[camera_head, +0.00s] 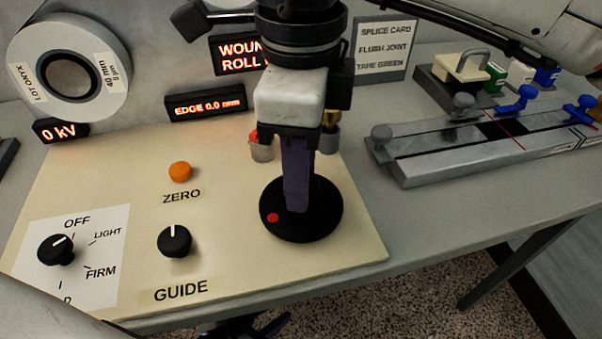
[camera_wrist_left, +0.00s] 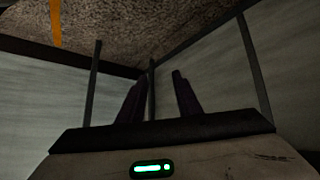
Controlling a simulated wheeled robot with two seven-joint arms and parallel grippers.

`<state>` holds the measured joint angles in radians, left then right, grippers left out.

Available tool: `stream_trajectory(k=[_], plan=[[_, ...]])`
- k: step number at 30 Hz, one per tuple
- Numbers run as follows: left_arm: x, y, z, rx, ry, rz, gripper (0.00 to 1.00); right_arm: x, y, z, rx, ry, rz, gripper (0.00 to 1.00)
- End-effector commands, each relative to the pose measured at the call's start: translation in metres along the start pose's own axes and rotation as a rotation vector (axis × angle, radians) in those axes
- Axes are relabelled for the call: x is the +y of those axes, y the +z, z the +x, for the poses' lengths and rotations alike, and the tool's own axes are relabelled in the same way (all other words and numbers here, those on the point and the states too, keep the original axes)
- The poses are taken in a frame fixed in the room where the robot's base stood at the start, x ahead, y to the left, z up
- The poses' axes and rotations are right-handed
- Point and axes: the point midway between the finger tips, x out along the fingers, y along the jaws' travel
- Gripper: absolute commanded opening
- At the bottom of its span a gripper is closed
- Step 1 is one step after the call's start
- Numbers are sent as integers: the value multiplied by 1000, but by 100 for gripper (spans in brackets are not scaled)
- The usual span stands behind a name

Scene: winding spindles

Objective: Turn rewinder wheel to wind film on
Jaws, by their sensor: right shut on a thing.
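The rewinder wheel (camera_head: 328,220) is a black disc with a red dot near its left front edge, on the cream panel in the head view. My right gripper (camera_head: 297,207) comes down from above and its purple fingers are shut on the wheel's middle. The gripped part is hidden behind the fingers. My left gripper (camera_wrist_left: 158,98) shows in the left wrist view, its two dark purple fingers apart with nothing between them.
The cream panel (camera_head: 225,195) has an orange ZERO button (camera_head: 180,172), a GUIDE knob (camera_head: 174,241) and an OFF/LIGHT/FIRM knob (camera_head: 56,250). Displays read "EDGE 0.0 mm" (camera_head: 206,103) and "0 kV" (camera_head: 60,131). A white roll (camera_head: 30,55) is at upper left; a splicing block (camera_head: 430,155) is at right.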

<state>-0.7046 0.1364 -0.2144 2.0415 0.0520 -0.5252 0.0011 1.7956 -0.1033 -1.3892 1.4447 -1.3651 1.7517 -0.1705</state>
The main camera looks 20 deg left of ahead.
Motion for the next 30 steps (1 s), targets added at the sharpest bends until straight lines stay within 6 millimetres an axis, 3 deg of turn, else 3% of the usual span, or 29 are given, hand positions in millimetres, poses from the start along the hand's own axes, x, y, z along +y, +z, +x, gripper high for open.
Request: stream_trajectory(k=[18, 30], plan=[[-3, 12, 14, 3, 2, 1, 31, -1, 0, 1, 1, -3, 577, 12], [-4, 11, 16, 15, 4, 0, 31, 0, 0, 0, 0, -2, 830, 12]])
